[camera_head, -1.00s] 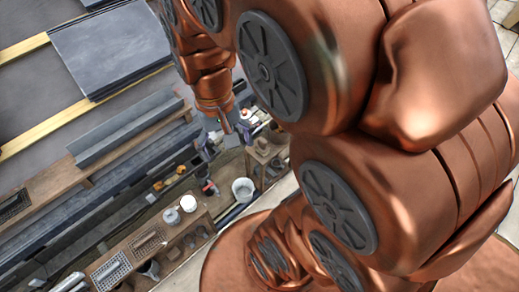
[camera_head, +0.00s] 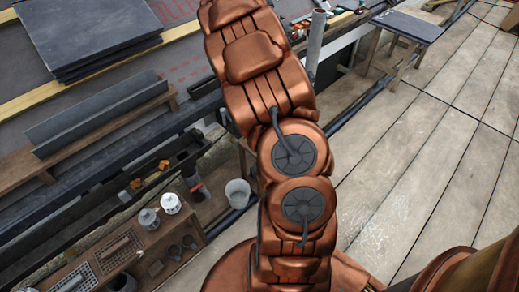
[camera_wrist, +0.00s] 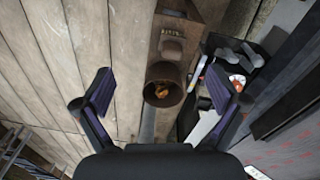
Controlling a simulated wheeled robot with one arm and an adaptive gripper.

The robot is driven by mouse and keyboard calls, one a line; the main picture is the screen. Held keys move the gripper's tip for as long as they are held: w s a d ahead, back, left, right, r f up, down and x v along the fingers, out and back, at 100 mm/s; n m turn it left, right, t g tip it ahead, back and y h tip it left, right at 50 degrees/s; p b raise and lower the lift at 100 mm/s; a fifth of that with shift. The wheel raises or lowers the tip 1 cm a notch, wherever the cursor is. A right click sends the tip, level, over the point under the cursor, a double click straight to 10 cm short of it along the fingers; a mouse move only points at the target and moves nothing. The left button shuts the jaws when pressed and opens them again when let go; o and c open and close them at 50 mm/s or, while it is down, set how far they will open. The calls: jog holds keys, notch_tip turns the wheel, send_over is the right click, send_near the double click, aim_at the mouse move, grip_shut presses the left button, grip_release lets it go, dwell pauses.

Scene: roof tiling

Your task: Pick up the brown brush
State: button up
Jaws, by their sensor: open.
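My gripper (camera_wrist: 158,94) is open and empty in the wrist view, with its two dark fingers wide apart. A round brown container (camera_wrist: 164,74) with something orange inside shows between and beyond the fingertips. Just above it is a brown wooden piece (camera_wrist: 172,44) with a small tan row on it; I cannot tell whether this is the brown brush. I cannot make out a brush for certain in either view. In the head view my arm runs up out of the top edge, and my gripper is not visible there.
In the wrist view, a dark tray (camera_wrist: 236,62) with small items stands to the right, beside dark slabs. Wooden boards (camera_wrist: 60,50) lie clear to the left. The head view shows stacked slates (camera_head: 85,32), a white bucket (camera_head: 238,192) and a small slate-topped table (camera_head: 410,25).

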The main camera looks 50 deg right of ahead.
jog(key=d+f+b, duration=0.1)
jog(key=d+f, duration=0.1)
jog(key=f, duration=0.2)
jog(key=w+d+f+m+b, duration=0.1)
jog(key=d+f+b, duration=0.1)
jog(key=f, duration=0.3)
jog(key=w+d+f+m+b, duration=0.1)
jog(key=d+f, duration=0.1)
jog(key=f, duration=0.3)
jog(key=shift+d+f+t+b, duration=0.1)
jog(key=shift+d+t+b, duration=0.2)
jog(key=shift+d+b, duration=0.1)
jog(key=shift+w+a+f+b, duration=0.15)
jog(key=shift+f+b, duration=0.55)
jog(key=shift+f, duration=1.2)
jog(key=shift+w+d+f+b, duration=0.2)
jog(key=shift+f+b, duration=0.5)
jog(key=shift+f, duration=1.15)
jog(key=c, duration=1.4)
jog(key=shift+s+a+r+p, duration=0.15)
jog(key=shift+r+p, duration=0.35)
jog(key=shift+r, duration=0.5)
jog(key=shift+s+a+r+p, duration=0.15)
jog(key=shift+r+p, duration=0.3)
jog(key=shift+r, duration=0.5)
jog(key=s+a+r+p, duration=0.1)
jog(key=s+a+p, duration=0.2)
jog(key=s, duration=1.1)
jog(key=shift+s+a, duration=0.35)
jog(key=shift+a, duration=0.2)
